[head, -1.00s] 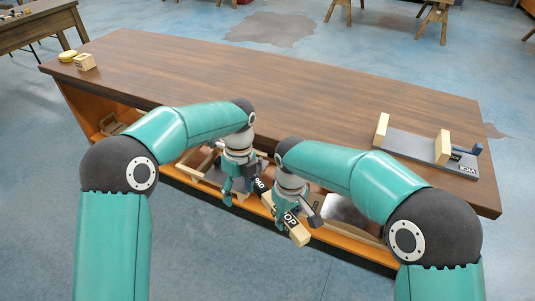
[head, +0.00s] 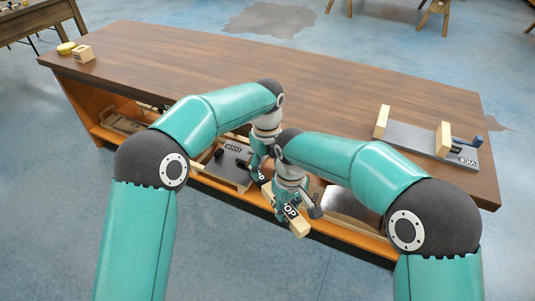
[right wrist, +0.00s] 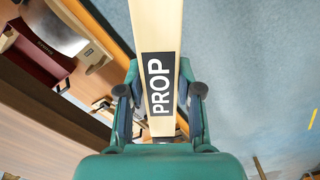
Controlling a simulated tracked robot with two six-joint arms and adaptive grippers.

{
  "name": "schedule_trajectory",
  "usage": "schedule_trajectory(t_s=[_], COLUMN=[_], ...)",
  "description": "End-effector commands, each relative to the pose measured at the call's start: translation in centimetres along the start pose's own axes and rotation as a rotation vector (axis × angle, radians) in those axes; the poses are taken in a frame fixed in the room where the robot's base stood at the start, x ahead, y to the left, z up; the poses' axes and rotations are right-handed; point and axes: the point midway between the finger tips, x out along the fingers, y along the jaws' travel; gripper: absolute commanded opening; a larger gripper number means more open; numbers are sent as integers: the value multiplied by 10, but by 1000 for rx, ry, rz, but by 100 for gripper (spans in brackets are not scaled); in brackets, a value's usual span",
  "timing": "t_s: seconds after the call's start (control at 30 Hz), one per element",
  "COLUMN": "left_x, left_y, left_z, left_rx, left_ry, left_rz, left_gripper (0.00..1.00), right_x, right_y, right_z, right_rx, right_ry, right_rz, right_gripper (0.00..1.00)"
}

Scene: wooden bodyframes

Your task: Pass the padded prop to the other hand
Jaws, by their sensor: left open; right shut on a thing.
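The padded prop (head: 300,229) is a pale wooden bar with a black label reading PROP. In the head view it slants below my right gripper (head: 291,203), which is shut on it in front of the workbench. The right wrist view shows the bar (right wrist: 158,28) between the two fingers of my right gripper (right wrist: 160,95). My left gripper (head: 259,168) is open and a little higher, close beside the prop's far end. That end is partly hidden by my arms, so I cannot tell whether the left fingers surround or touch it.
The brown workbench (head: 200,65) has an orange open shelf below, holding a grey board (head: 222,172) and other wooden parts. A grey fixture with wooden blocks (head: 408,143) stands on the right of the top. A small wooden block (head: 84,53) lies far left. The middle top is clear.

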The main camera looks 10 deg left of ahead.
Motion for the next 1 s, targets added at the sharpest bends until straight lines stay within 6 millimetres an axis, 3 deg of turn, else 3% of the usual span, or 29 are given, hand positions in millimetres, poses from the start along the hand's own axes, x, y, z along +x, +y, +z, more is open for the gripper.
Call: schedule_trajectory(t_s=[0.1,0.3,0.67,1.0], left_x=[20,40,44,44], left_y=[0,0,0,-1], left_z=[0,0,0,0], left_rx=[1,0,0,0], left_ry=[0,-1,-1,-2], left_rz=[1,0,-1,-4], left_gripper=[65,65,65,11], right_x=[-1,-1,-1,-1], right_y=[0,0,0,-1], right_z=[0,0,0,0], right_rx=[0,0,1,-2], right_ry=[1,1,2,2], right_rz=[0,0,0,-1], right_gripper=[0,0,0,0])
